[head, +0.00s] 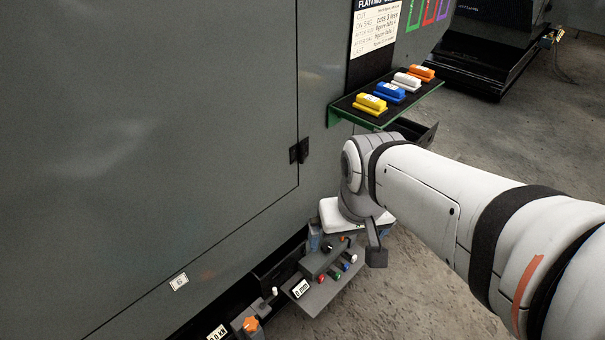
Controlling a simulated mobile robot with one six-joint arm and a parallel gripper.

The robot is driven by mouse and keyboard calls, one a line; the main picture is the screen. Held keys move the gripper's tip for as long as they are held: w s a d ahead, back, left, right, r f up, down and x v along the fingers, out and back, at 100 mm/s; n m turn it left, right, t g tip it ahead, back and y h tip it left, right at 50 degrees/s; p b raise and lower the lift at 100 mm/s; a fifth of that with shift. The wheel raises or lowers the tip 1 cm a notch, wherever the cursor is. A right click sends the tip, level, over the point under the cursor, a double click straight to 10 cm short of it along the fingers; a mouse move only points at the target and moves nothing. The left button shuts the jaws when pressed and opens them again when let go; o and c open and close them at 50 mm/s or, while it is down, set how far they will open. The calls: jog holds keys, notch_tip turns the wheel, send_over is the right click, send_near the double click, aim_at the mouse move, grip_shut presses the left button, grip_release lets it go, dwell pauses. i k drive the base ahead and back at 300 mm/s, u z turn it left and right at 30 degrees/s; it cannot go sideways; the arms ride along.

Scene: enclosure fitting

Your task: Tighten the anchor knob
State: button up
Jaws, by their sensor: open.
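An orange lobed knob (250,325) sits on a grey block at the bottom edge of the head view, low beside the cabinet. A round black knob (327,247) sits on the small stepped grey panel further right. No label shows which of them is the anchor knob. My gripper (374,246) is low at the end of my arm, just right of and above the stepped panel. One dark finger shows hanging down; the rest is largely hidden by my wrist. The jaws are open, with nothing visible between them. The gripper is well apart from the orange knob.
The stepped panel (316,297) carries small red, green, blue and white knobs. A tall grey cabinet wall (150,130) fills the left. A green-edged shelf (347,113) with yellow, blue, white and orange blocks juts out above my wrist. Bare floor lies right of the panel.

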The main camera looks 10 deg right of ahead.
aim_at(326, 248)
jog(key=u, duration=0.05)
jog(key=k, duration=1.1)
jog(key=z, duration=0.5)
jog(key=i, duration=1.65)
jog(key=u, duration=0.45)
